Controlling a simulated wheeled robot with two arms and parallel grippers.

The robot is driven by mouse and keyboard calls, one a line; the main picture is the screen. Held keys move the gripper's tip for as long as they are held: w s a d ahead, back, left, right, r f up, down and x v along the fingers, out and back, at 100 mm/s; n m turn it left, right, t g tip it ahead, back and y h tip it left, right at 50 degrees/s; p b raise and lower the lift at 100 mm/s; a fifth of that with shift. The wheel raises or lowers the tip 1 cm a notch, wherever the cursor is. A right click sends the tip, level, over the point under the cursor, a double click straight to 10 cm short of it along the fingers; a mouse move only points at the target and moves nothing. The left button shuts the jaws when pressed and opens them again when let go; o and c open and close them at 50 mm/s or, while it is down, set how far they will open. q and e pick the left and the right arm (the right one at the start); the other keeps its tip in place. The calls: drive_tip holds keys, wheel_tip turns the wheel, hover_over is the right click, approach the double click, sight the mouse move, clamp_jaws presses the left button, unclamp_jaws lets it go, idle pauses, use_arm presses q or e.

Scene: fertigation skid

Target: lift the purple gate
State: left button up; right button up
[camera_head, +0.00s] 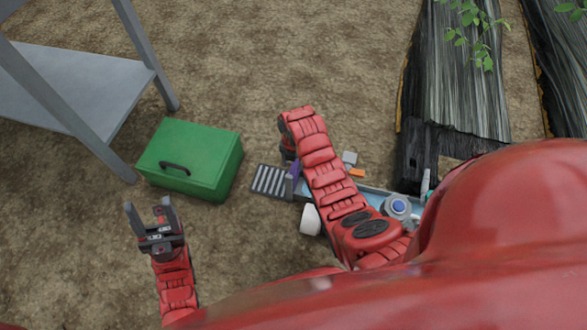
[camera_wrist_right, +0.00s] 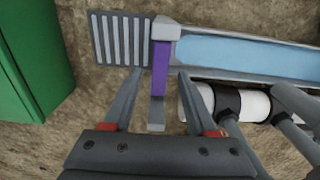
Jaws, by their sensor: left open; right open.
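The purple gate (camera_wrist_right: 161,68) is an upright strip in a grey frame at the left end of a blue-lined channel (camera_wrist_right: 240,55). In the head view a small part of the purple gate (camera_head: 296,169) shows beside my right arm. My right gripper (camera_wrist_right: 158,75) is open, with one finger on each side of the gate in the wrist view; whether they touch it I cannot tell. In the head view the right gripper (camera_head: 289,152) is mostly hidden by its own arm. My left gripper (camera_head: 152,208) is open and empty over bare ground.
A grey grate (camera_head: 271,181) lies left of the gate. A green box (camera_head: 205,160) stands further left, beside a grey metal table (camera_head: 80,80). White pipes (camera_wrist_right: 240,104) run close to the right finger. Dark slatted beds (camera_head: 465,80) are at upper right.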

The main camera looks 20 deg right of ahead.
wheel_tip(320, 180, down, 2)
idle(0.4)
clamp_jaws()
drive_tip(key=shift+r, duration=0.1)
idle(1.1)
